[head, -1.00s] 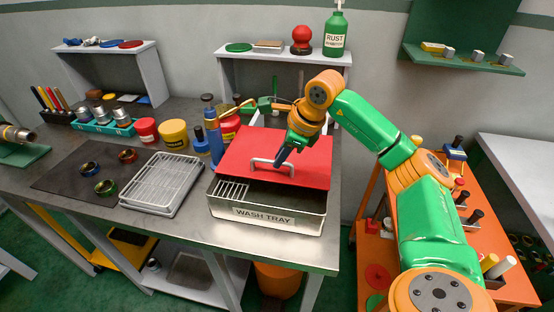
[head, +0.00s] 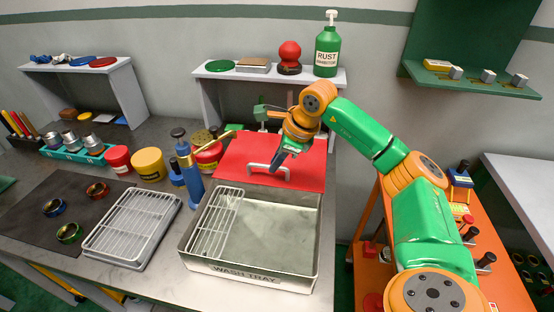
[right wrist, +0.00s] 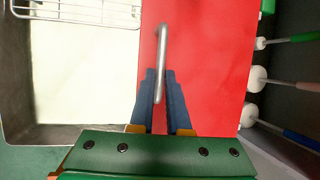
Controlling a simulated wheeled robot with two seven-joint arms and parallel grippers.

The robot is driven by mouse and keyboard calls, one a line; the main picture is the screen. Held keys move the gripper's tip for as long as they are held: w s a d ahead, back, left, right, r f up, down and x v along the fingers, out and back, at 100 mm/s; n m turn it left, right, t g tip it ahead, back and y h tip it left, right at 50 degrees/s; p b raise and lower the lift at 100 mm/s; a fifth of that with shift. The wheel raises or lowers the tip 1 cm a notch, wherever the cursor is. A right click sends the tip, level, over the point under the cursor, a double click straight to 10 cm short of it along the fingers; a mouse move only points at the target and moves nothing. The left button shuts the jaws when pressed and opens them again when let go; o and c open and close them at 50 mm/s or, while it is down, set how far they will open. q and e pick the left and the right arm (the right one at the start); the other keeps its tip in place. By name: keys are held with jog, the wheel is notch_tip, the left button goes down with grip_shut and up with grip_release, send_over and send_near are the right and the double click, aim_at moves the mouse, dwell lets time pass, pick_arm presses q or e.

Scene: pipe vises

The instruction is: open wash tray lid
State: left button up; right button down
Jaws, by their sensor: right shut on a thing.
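The wash tray (head: 250,275) is a grey metal box at the front of the bench, with its inside largely uncovered. A wire rack sits in its left part. The red lid (head: 310,172) lies behind the tray opening, and in the right wrist view the lid (right wrist: 215,70) fills the right half beside the tray's pale floor. My right gripper (head: 279,166) is shut on the lid's grey bar handle (head: 254,170). The handle (right wrist: 162,50) runs between the blue fingers (right wrist: 160,85) in the right wrist view. My left gripper is out of view.
A wire drying rack (head: 130,226) lies left of the tray, with several rings on a dark mat (head: 30,222). A shelf (head: 215,72) stands behind the lid.

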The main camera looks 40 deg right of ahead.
jog(key=c, duration=0.9)
grip_release()
jog(key=v, duration=0.7)
jog(key=shift+b, duration=0.3)
